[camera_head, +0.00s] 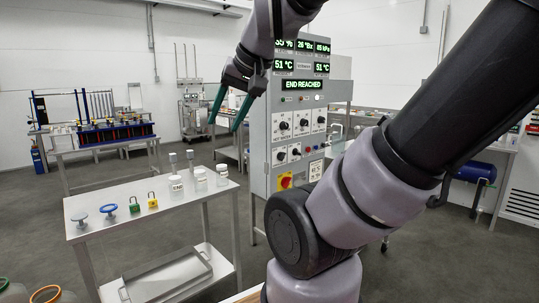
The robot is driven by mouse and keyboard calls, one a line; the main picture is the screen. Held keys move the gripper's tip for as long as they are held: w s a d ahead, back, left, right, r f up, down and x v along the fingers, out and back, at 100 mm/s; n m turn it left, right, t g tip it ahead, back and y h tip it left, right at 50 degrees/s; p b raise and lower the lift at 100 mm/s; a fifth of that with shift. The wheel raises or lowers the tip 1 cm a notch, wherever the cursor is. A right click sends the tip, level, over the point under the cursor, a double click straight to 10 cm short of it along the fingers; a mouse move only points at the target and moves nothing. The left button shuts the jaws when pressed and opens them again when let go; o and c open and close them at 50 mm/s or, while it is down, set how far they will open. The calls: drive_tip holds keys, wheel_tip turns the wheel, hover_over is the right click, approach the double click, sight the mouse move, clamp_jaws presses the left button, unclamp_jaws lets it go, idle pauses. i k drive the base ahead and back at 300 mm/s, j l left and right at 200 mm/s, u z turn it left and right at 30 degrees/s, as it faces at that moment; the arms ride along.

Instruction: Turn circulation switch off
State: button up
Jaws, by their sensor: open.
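The grey control panel (257,140) stands upright in the middle of the view. Several black rotary switches (284,126) sit on white plates in two rows on its front. Their labels are too small to read, so I cannot tell which one is the circulation switch or how it is set. A display (302,85) above them reads "END REACHED" in green. My gripper (225,126) is open and empty, its two teal fingers pointing down in front of the panel's left side. It appears apart from the switches. My arm covers the area right of the panel.
A metal table (150,222) at left holds padlocks (153,201), blue and grey handwheels (108,210) and white jars (222,170). A tray (165,278) lies on its lower shelf. Open floor (50,188) lies further left.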

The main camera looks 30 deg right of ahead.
sight(281, 156)
drive_tip(key=i+l, duration=0.15)
drive_tip(key=l, duration=0.25)
drive_tip(key=i+l+u, duration=0.1)
drive_tip(key=l, duration=0.3)
drive_tip(key=i+l, duration=0.2)
drive_tip(key=l, duration=0.2)
drive_tip(key=i+l, duration=0.1)
drive_tip(key=l, duration=0.3)
drive_tip(key=i+l+u, duration=0.1)
drive_tip(key=l, duration=0.3)
drive_tip(key=i+l, duration=0.15)
drive_tip(key=l, duration=0.3)
drive_tip(key=i+l+u, duration=0.1)
drive_tip(key=l, duration=0.3)
drive_tip(key=i+l, duration=0.15)
drive_tip(key=l, duration=0.3)
